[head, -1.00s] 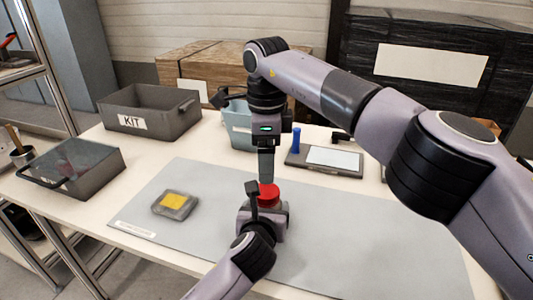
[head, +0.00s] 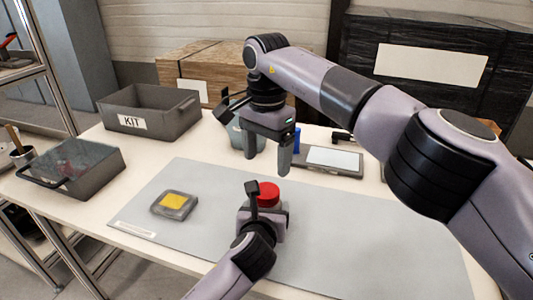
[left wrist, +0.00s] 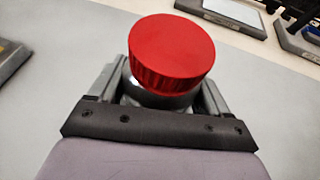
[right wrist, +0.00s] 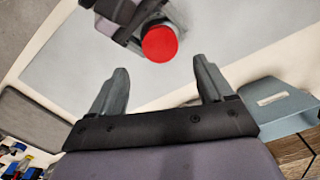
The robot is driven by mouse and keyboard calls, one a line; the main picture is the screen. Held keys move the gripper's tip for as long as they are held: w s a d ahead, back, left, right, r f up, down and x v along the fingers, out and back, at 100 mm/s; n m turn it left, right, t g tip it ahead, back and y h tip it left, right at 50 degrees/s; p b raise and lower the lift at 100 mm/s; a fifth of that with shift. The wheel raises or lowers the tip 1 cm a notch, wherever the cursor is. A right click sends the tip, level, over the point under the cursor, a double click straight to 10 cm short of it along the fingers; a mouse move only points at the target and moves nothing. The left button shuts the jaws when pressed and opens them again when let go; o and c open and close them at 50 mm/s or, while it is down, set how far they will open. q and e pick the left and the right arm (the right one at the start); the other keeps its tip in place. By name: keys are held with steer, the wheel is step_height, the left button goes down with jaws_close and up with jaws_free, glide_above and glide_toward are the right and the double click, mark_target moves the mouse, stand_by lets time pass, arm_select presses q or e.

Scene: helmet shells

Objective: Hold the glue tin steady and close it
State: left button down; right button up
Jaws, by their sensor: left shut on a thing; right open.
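The glue tin with its red lid (head: 268,192) stands on the grey mat in the head view. The lid sits on top of the tin; I cannot tell how tight it is. In the left wrist view the red lid (left wrist: 171,50) looks slightly tilted above the tin's body (left wrist: 150,97). My left gripper (head: 264,207) is shut around the tin's body, which it mostly hides. My right gripper (head: 267,163) is open and empty, above and behind the lid. In the right wrist view, the red lid (right wrist: 160,43) lies beyond the open fingers (right wrist: 158,85).
A grey mat (head: 370,240) covers the table's front. A small case with a yellow label (head: 174,203) lies left on it. Behind are a KIT bin (head: 160,120), a lidded grey box (head: 75,165), a pale blue container (head: 236,133) and a tray with a white panel (head: 333,158).

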mark_target(267, 190)
steer(key=shift+f, duration=4.05)
steer(key=c, duration=1.1)
steer(key=m, duration=1.3)
steer(key=shift+m, duration=0.3)
steer(key=m, duration=1.2)
steer(key=o, duration=1.2)
